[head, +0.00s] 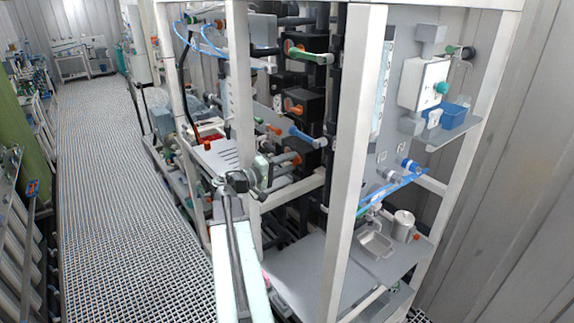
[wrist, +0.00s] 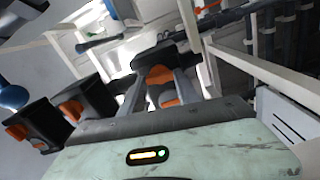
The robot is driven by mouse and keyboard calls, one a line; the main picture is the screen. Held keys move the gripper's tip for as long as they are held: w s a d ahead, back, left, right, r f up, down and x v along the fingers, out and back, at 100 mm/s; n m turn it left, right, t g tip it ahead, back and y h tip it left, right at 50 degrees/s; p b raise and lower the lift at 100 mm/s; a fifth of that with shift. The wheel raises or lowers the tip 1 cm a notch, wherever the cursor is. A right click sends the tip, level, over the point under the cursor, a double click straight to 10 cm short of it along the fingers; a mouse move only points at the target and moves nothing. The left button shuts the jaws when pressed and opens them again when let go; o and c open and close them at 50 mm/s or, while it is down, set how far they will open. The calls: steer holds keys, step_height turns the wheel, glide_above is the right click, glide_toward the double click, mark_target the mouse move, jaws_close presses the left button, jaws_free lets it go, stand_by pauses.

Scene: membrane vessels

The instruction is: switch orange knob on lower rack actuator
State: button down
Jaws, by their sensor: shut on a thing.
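The lower rack actuator (head: 308,152) is a black box, the lowest of a stack of three behind the white frame posts. My gripper (head: 288,160) reaches it from the left, partly hiding its front. In the wrist view, my gripper (wrist: 160,88) has its two grey fingers on either side of the orange knob (wrist: 164,76) and is shut on it. The knob sits on the black actuator body (wrist: 155,52). A bit of orange also shows between the fingers in the head view.
Two more black actuators with orange knobs stand above, the middle one (head: 303,104) and the top one (head: 304,48). A white frame post (head: 240,90) stands close to my arm. A grey shelf (head: 305,272) lies below. The grated walkway (head: 105,190) on the left is clear.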

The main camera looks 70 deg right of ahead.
steer(key=shift+r, duration=0.15)
steer(key=c, duration=0.9)
jaws_free()
steer(key=shift+d, duration=0.15)
steer(key=v, duration=0.8)
steer(key=shift+s, duration=0.1)
